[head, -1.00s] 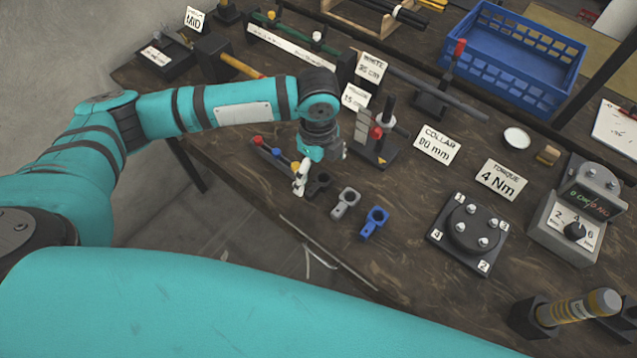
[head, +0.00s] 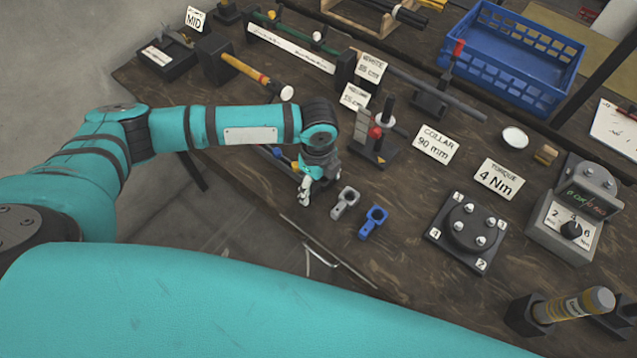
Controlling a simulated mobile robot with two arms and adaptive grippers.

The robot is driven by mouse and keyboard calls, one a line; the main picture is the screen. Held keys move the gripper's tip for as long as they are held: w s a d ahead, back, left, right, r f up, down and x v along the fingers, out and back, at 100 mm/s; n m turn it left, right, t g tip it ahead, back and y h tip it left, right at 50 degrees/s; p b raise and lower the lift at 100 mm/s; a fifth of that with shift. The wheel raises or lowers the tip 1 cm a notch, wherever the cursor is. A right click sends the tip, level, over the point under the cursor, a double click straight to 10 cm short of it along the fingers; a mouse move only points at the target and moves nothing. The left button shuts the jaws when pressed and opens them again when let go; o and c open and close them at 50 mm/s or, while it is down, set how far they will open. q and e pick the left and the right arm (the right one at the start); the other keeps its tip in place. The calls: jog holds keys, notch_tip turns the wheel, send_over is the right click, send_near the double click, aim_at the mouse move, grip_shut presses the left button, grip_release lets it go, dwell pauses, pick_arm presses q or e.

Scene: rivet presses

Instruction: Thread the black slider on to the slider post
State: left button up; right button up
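My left gripper (head: 305,191) points down at the near edge of the table, left of the grey slider (head: 345,203) and the blue slider (head: 373,222). The black slider is mostly hidden behind the gripper; a dark part (head: 322,186) shows just right of the fingers. I cannot tell whether the fingers touch it or how far apart they are. A dark upright post (head: 389,104) with a white ring and a red knob stands on a dark base with a grey stepped block, behind the sliders. It looks like the slider post. My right gripper is not in view.
A collar sign (head: 437,145) stands right of the post, and a torque sign (head: 499,179) farther right. A round four-bolt fixture (head: 467,231) and a torque tester (head: 577,215) are at the right. A blue crate (head: 513,58) is at the back. Table between sliders and fixture is clear.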

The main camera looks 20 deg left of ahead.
pick_arm(q)
jog(key=c, duration=0.5)
jog(key=shift+o, duration=0.2)
